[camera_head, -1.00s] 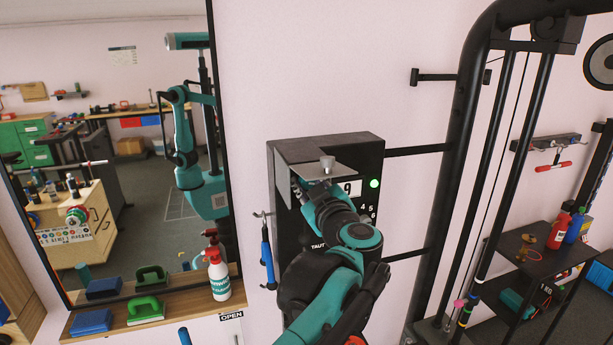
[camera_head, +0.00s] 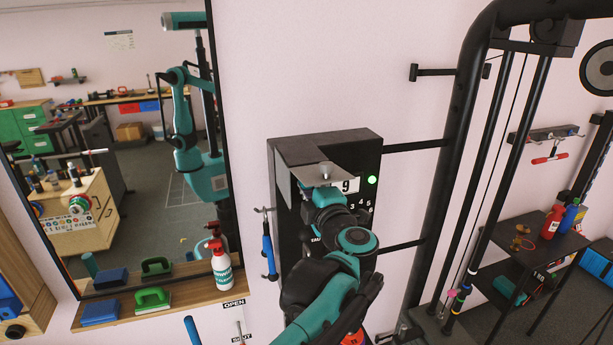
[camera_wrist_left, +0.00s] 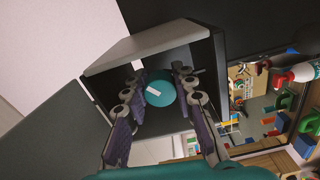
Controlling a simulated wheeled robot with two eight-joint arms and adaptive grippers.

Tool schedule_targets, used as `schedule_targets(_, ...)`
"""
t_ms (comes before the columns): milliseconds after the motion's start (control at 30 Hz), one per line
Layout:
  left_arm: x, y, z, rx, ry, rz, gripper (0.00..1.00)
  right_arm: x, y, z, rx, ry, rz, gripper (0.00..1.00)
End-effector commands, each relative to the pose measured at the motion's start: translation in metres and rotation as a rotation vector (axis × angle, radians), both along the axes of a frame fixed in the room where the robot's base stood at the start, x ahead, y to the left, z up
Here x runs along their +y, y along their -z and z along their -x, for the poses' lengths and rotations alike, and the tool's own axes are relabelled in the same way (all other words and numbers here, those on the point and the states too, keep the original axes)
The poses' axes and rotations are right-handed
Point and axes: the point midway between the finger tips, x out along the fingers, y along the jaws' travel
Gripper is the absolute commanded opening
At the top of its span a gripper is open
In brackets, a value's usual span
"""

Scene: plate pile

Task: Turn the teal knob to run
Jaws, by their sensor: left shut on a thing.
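The teal knob (camera_wrist_left: 164,96) is a round disc with a short white mark on its face, set inside a hooded recess of a dark box (camera_wrist_left: 165,43). In the wrist view my left gripper (camera_wrist_left: 160,84) has one finger on each side of the knob and is shut on it. In the head view the dark box (camera_head: 290,215) is on the wall, and my left arm covers much of its front. The knob and fingertips are hidden there under a grey metal hood (camera_head: 325,172). My right gripper is not in view.
A green lamp (camera_head: 372,180) glows on the box. A blue-handled tool (camera_head: 268,250) hangs on the box's left side. A mirror stands at left above a shelf with a spray bottle (camera_head: 222,268). A black frame (camera_head: 455,170) stands close at right.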

Motion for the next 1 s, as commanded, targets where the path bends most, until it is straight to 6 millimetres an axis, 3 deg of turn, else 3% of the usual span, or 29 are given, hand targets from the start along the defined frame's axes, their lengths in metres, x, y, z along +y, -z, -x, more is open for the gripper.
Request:
schedule_targets(600,0.000,-0.001,0.000,-0.177,0.000,0.546,0.00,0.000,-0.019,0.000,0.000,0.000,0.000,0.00)
schedule_targets(1000,0.001,-0.001,0.000,-0.255,-0.001,0.788,0.00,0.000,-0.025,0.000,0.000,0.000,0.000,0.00)
